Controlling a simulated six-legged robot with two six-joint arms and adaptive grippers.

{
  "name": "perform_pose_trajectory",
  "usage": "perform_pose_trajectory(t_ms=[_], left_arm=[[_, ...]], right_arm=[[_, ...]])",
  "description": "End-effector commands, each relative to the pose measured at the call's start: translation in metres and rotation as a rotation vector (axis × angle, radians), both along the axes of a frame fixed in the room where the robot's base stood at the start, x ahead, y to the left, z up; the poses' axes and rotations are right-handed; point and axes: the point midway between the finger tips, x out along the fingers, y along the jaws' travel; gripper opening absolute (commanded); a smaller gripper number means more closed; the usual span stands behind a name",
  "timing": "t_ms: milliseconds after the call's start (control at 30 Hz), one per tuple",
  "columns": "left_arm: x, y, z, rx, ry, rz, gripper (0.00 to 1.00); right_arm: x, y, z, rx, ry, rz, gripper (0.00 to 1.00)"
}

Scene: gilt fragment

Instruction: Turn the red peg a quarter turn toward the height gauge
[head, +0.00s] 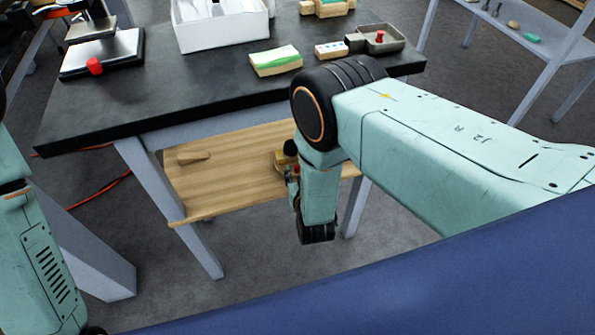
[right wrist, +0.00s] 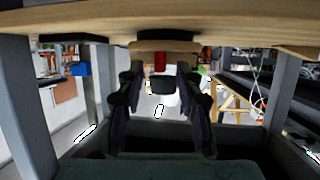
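In the right wrist view, a red peg (right wrist: 160,62) hangs below a wooden block (right wrist: 166,46) at the underside of a wooden board. My right gripper (right wrist: 160,76) has its dark fingers spread, one on each side below the peg. I cannot tell whether they touch it. A dark piece lies between the fingers. In the head view, my right arm bends down in front of the table and its fingers are hidden. My left arm shows at the left edge, its gripper out of frame. I cannot identify the height gauge for sure; a metal device (head: 103,52) stands at the table's left.
The dark tabletop (head: 215,92) carries a white bin (head: 220,30), a red piece (head: 95,66), a green-topped block (head: 276,61) and a tray (head: 391,44) with a red piece. A wooden shelf (head: 235,185) and grey legs are below. Grey legs flank the right gripper.

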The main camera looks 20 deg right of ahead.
Motion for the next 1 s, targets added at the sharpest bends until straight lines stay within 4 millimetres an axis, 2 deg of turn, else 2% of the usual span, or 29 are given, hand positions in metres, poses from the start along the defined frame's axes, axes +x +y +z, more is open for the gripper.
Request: perform_pose_trajectory(t_ms=[200, 500, 900, 1000], left_arm=[[-0.001, 0.0, -0.008, 0.0, 0.002, 0.0, 0.65], [-0.001, 0.0, -0.007, 0.0, 0.001, 0.0, 0.65], [-0.001, 0.0, -0.007, 0.0, 0.001, 0.0, 0.65], [-0.001, 0.0, -0.008, 0.0, 0.001, 0.0, 0.65]], right_arm=[[0.014, -0.005, -0.008, 0.001, 0.001, 0.001, 0.36], [0.017, -0.006, -0.008, 0.0, 0.0, 0.0, 0.35], [0.019, -0.003, -0.008, 0.0, 0.001, -0.001, 0.01], [0.019, -0.003, -0.008, 0.0, 0.002, -0.001, 0.0]])
